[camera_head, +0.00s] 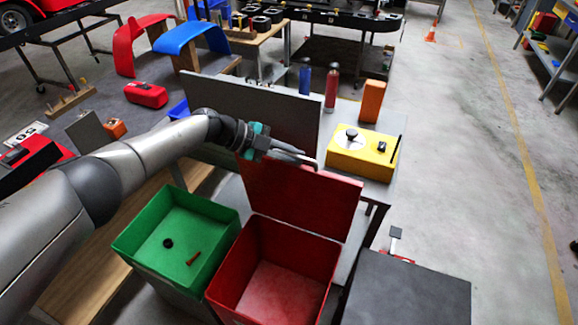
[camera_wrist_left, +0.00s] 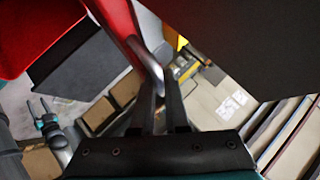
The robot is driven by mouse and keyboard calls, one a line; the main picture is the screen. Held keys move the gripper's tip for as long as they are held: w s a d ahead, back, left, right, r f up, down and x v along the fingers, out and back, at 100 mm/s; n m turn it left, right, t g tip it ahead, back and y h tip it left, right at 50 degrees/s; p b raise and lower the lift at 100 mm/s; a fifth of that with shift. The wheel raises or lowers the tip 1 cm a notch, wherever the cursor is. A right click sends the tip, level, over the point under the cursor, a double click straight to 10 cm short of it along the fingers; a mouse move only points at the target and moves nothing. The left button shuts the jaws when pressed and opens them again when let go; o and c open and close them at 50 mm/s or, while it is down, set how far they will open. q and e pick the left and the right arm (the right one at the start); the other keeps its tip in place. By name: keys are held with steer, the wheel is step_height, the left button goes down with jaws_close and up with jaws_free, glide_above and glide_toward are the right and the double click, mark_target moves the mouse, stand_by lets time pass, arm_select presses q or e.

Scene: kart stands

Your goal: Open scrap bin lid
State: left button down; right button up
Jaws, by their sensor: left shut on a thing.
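The red scrap bin (camera_head: 277,266) stands open in the head view, its inside visible and empty. Its red lid (camera_head: 305,200) stands raised and tilted back at the bin's far edge. My left gripper (camera_head: 300,158) is at the lid's upper edge. In the left wrist view my left gripper (camera_wrist_left: 160,98) is shut on a curved metal handle (camera_wrist_left: 146,62) beside a red panel (camera_wrist_left: 116,16). In the left wrist view, a small teal-and-grey gripper, apparently my right one (camera_wrist_left: 42,112), shows at the left; its jaws are too small to judge.
A green bin (camera_head: 190,236) left of the red one holds a dark round piece and a brown bolt-like piece. A grey panel (camera_head: 255,105) stands behind the lid. A yellow box (camera_head: 362,153) sits on the table behind right. A dark box top (camera_head: 410,290) is at the right front.

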arm_select(q)
steer(key=shift+w, duration=0.2)
stand_by(0.3)
steer(key=c, duration=1.2)
jaws_free()
steer(key=shift+o, duration=1.3)
steer(key=shift+s+f, duration=0.1)
steer(key=shift+f, duration=0.1)
steer(key=shift+s, duration=0.1)
steer(key=p+v, duration=0.1)
steer(key=v, duration=1.4)
steer(key=shift+r, duration=0.45)
